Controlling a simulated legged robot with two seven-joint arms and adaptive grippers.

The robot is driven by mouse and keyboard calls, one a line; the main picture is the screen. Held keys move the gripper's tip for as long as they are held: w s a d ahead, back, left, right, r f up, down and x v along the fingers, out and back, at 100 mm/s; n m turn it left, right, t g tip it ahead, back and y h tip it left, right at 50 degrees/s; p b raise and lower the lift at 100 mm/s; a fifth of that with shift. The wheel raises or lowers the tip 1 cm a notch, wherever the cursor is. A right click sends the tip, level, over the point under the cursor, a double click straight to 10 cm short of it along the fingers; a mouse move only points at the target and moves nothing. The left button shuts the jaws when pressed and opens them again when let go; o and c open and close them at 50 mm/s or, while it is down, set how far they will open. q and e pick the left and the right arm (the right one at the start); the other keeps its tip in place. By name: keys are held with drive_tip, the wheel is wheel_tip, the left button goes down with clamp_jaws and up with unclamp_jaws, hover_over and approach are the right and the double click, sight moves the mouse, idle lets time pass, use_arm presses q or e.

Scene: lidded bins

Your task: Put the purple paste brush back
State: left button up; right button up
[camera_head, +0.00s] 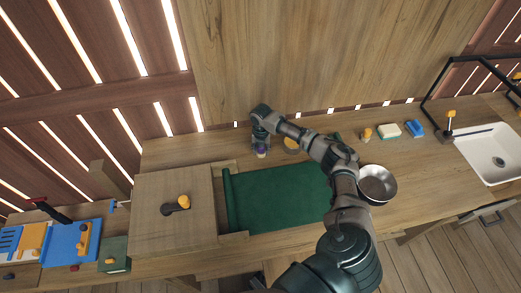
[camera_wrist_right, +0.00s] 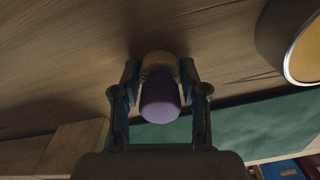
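The purple paste brush (camera_wrist_right: 160,98) is in the right wrist view, with its purple end toward the camera and a tan end beyond it. In the head view its purple part (camera_head: 262,149) shows small at the back of the wooden counter (camera_head: 200,150). My right gripper (camera_wrist_right: 159,84) has one finger on each side of the brush, and the pads seem to press on its tan part. In the head view the right gripper (camera_head: 261,139) points down at the counter. Whether the brush touches the wood is unclear. My left gripper is out of view.
A round yellow-topped container (camera_wrist_right: 308,48) stands close to the right of the gripper. A green mat (camera_head: 275,198) lies in front. A lidded wooden bin (camera_head: 155,215) is at left; a metal bowl (camera_head: 377,184), a sponge (camera_head: 390,130) and a sink (camera_head: 490,150) are at right.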

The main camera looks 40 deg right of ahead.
drive_tip(key=o, duration=0.4)
drive_tip(key=shift+d, duration=0.15)
drive_tip(key=shift+d+f, duration=0.15)
drive_tip(key=shift+d, duration=0.05)
drive_tip(key=shift+a, duration=0.1)
drive_tip(key=shift+a+r, duration=0.15)
drive_tip(key=shift+r, duration=0.05)
wheel_tip(320, 180, up, 11)
drive_tip(key=shift+f+p, duration=0.15)
drive_tip(key=shift+p, duration=0.35)
drive_tip(key=shift+r, duration=0.65)
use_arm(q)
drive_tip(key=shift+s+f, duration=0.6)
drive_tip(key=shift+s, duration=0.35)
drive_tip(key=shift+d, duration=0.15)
use_arm(e)
drive_tip(key=shift+a, duration=0.1)
